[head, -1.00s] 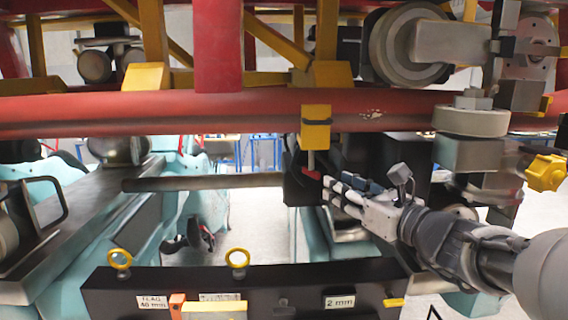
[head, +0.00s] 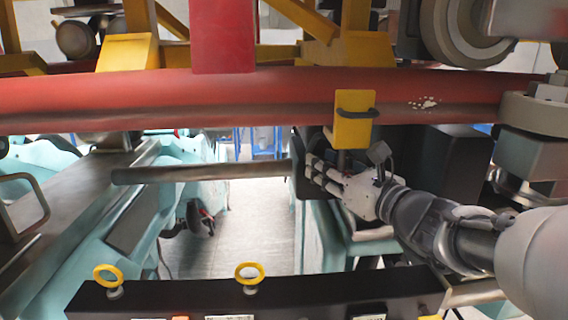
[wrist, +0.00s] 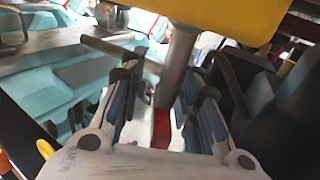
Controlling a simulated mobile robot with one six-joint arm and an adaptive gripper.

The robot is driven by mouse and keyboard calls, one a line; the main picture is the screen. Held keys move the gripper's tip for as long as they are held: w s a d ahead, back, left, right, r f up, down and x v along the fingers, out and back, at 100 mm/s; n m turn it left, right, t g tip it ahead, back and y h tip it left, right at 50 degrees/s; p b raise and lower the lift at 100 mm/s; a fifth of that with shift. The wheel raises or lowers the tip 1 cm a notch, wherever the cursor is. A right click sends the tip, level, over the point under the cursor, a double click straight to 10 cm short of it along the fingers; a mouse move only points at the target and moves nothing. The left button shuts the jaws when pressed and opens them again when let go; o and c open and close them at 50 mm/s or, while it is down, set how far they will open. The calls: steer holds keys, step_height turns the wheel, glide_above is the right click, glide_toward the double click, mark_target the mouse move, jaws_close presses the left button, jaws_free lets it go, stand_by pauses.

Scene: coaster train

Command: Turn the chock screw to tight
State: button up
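The chock screw's grey shaft (wrist: 178,65) hangs below a yellow block (wrist: 230,15) in the wrist view. A red handle piece (wrist: 161,128) at the shaft's lower end lies between the fingers of my gripper (wrist: 160,82). The fingers stand apart on either side of it, with visible gaps. My gripper (head: 318,172) is just below the block there and hides the red handle.
The red tube (head: 150,97) runs across above my gripper. A dark horizontal bar (head: 200,171) lies to the left. A black beam with yellow rings (head: 249,272) crosses in front. A black housing (head: 440,160) stands to the right. Floor shows between the teal machines.

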steer(key=shift+s, duration=0.15)
steer(key=shift+c, duration=0.4)
steer(key=shift+w, duration=0.25)
steer(key=c, duration=0.4)
jaws_close()
steer(key=shift+a+n+g+y, duration=0.1)
steer(key=shift+n+g+y, duration=0.25)
steer(key=shift+y, duration=0.25)
steer(key=shift+s+a+n+g+y+p, duration=0.35)
steer(key=shift+s+n+g+y+p, duration=0.35)
steer(key=shift+n+g+y, duration=1.15)
steer(key=shift+s+a+n+g+y+p, duration=0.45)
steer(key=shift+n+g+y+p, duration=0.45)
steer(key=shift+n+g, duration=1.75)
steer(key=shift+s+a+n+g+y+p, duration=0.25)
steer(key=shift+s+n+g+y+p, duration=0.8)
steer(key=shift+g, duration=2)
steer(key=shift+w+n+y+b, duration=0.35)
steer(key=shift+n+y, duration=0.05)
